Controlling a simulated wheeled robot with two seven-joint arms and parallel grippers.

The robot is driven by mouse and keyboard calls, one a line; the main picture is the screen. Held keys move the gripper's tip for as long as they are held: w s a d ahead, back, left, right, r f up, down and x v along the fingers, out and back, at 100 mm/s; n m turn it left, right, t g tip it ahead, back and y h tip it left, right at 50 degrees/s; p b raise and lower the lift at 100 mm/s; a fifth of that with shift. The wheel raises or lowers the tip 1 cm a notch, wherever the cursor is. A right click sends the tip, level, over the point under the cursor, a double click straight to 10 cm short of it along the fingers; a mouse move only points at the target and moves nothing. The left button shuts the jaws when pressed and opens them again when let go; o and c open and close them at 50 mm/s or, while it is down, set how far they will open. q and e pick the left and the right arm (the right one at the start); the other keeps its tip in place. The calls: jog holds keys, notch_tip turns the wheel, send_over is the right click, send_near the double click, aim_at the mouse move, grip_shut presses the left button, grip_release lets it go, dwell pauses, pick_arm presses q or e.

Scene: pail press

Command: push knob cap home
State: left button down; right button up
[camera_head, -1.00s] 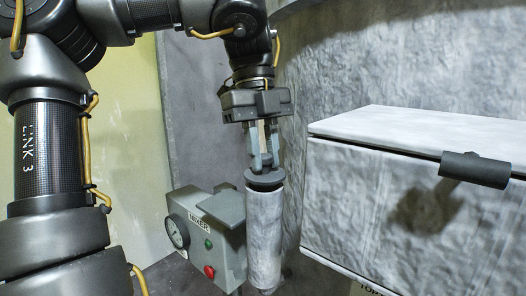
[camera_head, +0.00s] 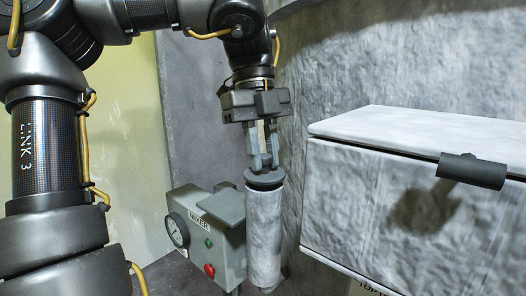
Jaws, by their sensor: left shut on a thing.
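A dark round knob cap (camera_head: 264,178) sits at the top of an upright grey-white cylinder (camera_head: 264,235). My left gripper (camera_head: 264,166) comes down from above, with its fingers shut on the upper part of the cap. A thin dark gap or shadow shows below the cap's rim, so I cannot tell whether it is fully seated. The right gripper is not in view.
A grey box marked MIXER (camera_head: 212,240), with a gauge and red and green buttons, stands just left of the cylinder. A large whitish box (camera_head: 400,200) with a dark cylindrical handle (camera_head: 472,170) is close on the right. A curved grey wall (camera_head: 350,60) rises behind.

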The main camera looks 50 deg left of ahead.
pick_arm(q)
jog(key=shift+f+b, duration=0.55)
jog(key=shift+f, duration=0.15)
jog(key=shift+f, duration=0.15)
jog(key=c, duration=1.2)
grip_release()
